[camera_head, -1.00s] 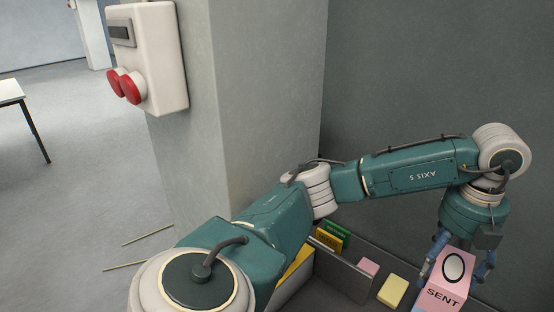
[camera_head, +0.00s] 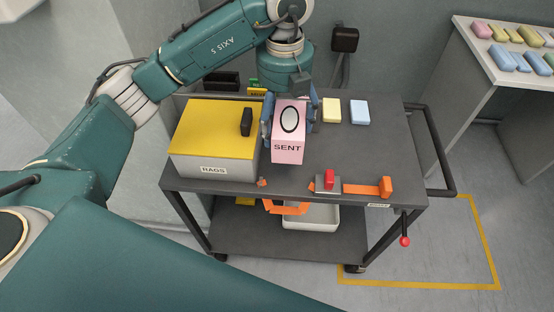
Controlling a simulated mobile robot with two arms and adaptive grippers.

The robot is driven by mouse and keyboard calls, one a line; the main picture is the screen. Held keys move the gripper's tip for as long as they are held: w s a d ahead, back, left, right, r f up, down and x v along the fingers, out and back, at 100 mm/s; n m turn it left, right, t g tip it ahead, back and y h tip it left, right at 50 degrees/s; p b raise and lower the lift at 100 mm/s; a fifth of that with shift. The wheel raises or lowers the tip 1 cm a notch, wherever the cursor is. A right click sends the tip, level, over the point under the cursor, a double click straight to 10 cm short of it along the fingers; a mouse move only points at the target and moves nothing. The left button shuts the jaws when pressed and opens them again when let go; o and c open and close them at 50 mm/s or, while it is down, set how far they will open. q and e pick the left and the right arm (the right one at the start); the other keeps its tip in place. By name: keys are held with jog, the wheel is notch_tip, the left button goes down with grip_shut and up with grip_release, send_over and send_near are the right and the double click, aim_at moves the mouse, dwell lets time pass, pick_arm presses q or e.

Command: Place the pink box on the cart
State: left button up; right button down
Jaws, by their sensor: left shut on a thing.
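The pink box (camera_head: 288,147), marked SENT with a black-ringed white oval on top, is between the fingers of my left gripper (camera_head: 290,118), which is shut on it. The box and gripper are over the upper top of the dark grey cart (camera_head: 340,160), right of the RAGS box. I cannot tell whether the pink box touches the cart top. My right gripper is not in view.
On the cart stand a yellow-topped RAGS box (camera_head: 212,134), a pale yellow block (camera_head: 331,111), a light blue block (camera_head: 360,112) and an orange-handled tool (camera_head: 368,188). A white tray (camera_head: 310,217) sits on the lower shelf. A table (camera_head: 470,70) with coloured blocks stands right.

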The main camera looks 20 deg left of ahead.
pick_arm(q)
notch_tip(320, 180, down, 14)
jog(key=shift+s+a+r+p, duration=0.1)
jog(key=shift+a+p, duration=0.05)
jog(key=shift+p, duration=0.85)
jog(key=o, duration=1.2)
jog(key=shift+f, duration=0.2)
jog(key=shift+o, duration=0.2)
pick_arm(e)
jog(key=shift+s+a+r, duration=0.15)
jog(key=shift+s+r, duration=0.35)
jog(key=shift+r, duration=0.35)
